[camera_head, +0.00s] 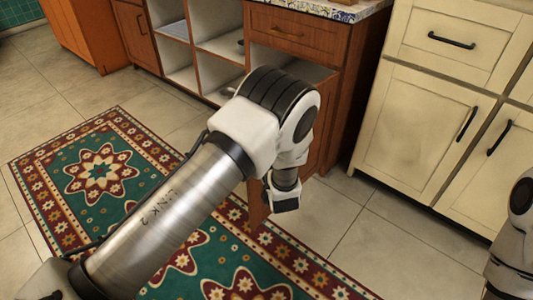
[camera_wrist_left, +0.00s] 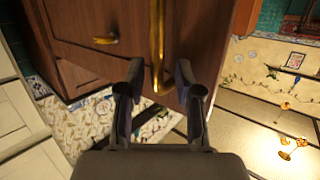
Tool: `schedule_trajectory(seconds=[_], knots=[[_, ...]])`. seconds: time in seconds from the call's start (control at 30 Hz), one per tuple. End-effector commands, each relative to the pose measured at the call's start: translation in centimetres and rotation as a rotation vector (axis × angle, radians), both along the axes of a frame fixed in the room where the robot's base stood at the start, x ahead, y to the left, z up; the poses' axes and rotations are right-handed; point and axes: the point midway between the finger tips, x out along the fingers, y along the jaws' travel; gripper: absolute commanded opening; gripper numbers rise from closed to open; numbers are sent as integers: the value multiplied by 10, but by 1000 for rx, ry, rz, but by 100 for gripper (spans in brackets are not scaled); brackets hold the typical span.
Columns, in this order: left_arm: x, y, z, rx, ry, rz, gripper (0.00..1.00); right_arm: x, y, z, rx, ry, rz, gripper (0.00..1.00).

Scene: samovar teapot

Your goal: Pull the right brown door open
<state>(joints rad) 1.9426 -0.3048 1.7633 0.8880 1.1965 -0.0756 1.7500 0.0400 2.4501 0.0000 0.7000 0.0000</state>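The right brown door (camera_head: 258,208) is mostly hidden behind my left arm in the head view. It appears to stand partly open, with a pale gap below the brown drawer (camera_head: 295,35) and a brown panel edge low beside my wrist. My left gripper (camera_wrist_left: 160,72) has its two fingers apart in the left wrist view. A bright brass bar (camera_wrist_left: 157,45) runs along the wood and shows between the fingertips; whether they touch it I cannot tell. In the head view, the fingers are hidden behind my wrist. My right gripper is out of view.
Open white shelves (camera_head: 220,45) and a left brown door (camera_head: 137,35) lie left of the drawer. Cream cabinets (camera_head: 415,135) stand at right. A patterned rug (camera_head: 100,170) covers the tiled floor. A patterned countertop (camera_head: 340,8) tops the brown cabinet.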

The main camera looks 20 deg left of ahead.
Motion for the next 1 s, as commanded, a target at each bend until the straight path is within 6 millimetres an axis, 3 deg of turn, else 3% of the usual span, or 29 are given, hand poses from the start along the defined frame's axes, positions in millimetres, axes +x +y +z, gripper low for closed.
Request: schedule_trajectory(seconds=[0.03,0.13,0.17,0.63,1.0], knots=[[13,1,59,93,-177,3,37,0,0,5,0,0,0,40],[13,1,60,94,-177,2,37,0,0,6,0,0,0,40],[4,-2,13,8,-17,-7,37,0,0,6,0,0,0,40],[-3,-33,7,4,-6,-6,37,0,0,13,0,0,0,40],[-3,-42,8,3,-2,-8,37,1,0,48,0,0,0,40]])
